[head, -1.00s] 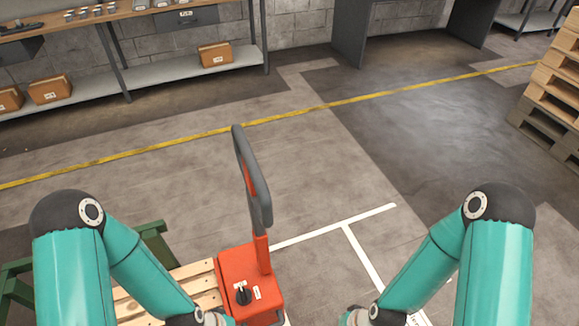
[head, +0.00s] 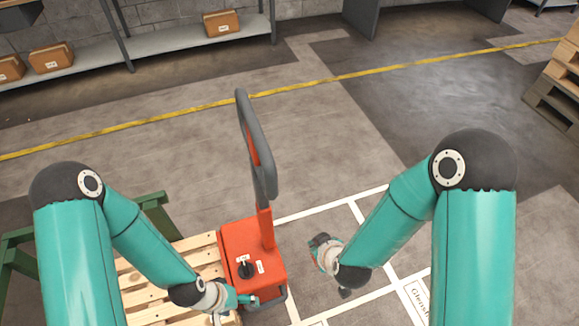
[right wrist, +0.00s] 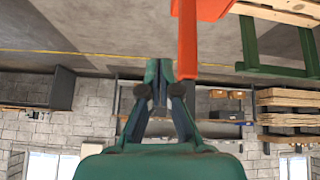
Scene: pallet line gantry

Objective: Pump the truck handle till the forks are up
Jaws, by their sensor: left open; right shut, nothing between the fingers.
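The truck's orange and grey handle (head: 256,150) stands nearly upright above its orange body (head: 238,243), in the middle of the head view. My left gripper (head: 234,304) is open, low in front of the body's left side; I cannot tell whether it touches. My right gripper (head: 322,243) is shut and empty, to the right of the body and apart from the handle. The right wrist view shows its closed fingers (right wrist: 158,72) beside an orange part of the truck (right wrist: 187,45). The forks are hidden; a wooden pallet (head: 206,240) lies left of the body.
A green frame (head: 153,200) stands by the pallet at left. A shelf (head: 170,43) with cardboard boxes (head: 221,22) runs along the back wall. Stacked pallets (head: 556,95) stand at far right. The floor behind the handle is clear, with yellow and white lines.

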